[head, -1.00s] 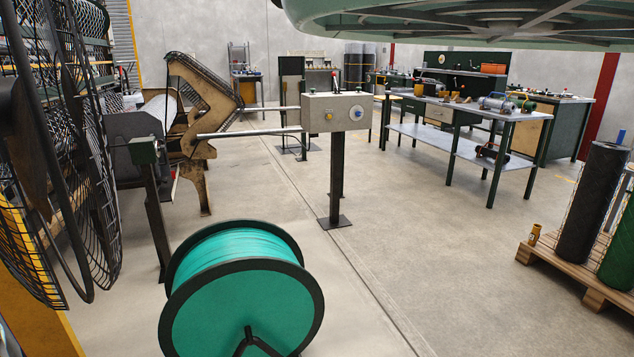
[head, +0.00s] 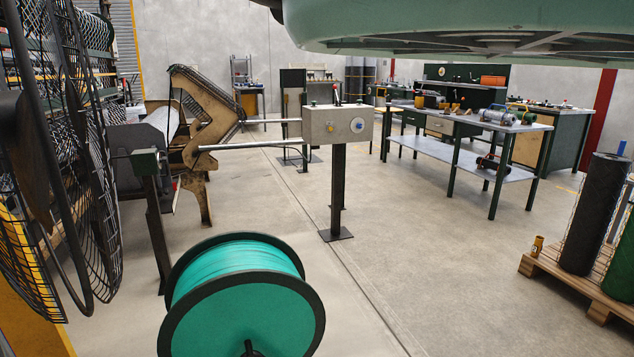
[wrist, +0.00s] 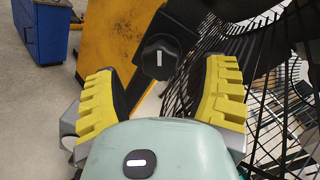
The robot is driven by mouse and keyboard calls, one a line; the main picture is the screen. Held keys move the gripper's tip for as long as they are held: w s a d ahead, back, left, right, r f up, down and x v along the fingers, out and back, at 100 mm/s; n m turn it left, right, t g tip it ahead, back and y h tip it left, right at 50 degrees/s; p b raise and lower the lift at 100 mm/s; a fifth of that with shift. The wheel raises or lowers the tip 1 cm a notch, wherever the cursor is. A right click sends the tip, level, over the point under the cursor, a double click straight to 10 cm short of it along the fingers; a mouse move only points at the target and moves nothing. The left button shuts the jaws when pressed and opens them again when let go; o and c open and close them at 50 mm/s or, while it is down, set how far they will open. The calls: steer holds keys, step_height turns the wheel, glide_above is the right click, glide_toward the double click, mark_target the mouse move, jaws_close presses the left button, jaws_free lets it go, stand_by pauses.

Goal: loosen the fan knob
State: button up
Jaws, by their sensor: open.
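In the wrist view a black knob (wrist: 159,56) with a white mark on its face stands out beside a yellow panel (wrist: 115,35). It is the fan knob as far as I can tell. My gripper (wrist: 164,76) is open, with a yellow-padded finger on each side of the view. The knob shows between and beyond the fingertips, and nothing is held. The black wire cage of the fan (wrist: 272,75) lies just right of the right finger. In the head view the fan (head: 85,180) fills the left edge; the knob and gripper do not show there.
A green cable spool (head: 240,315) stands on the floor in front. A control box (head: 337,124) on a post stands behind it. A workbench (head: 470,125) and a pallet (head: 565,280) with mesh rolls are at right. The floor between is clear.

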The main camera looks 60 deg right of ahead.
steer(key=shift+w, duration=1.7)
steer(key=c, duration=1.2)
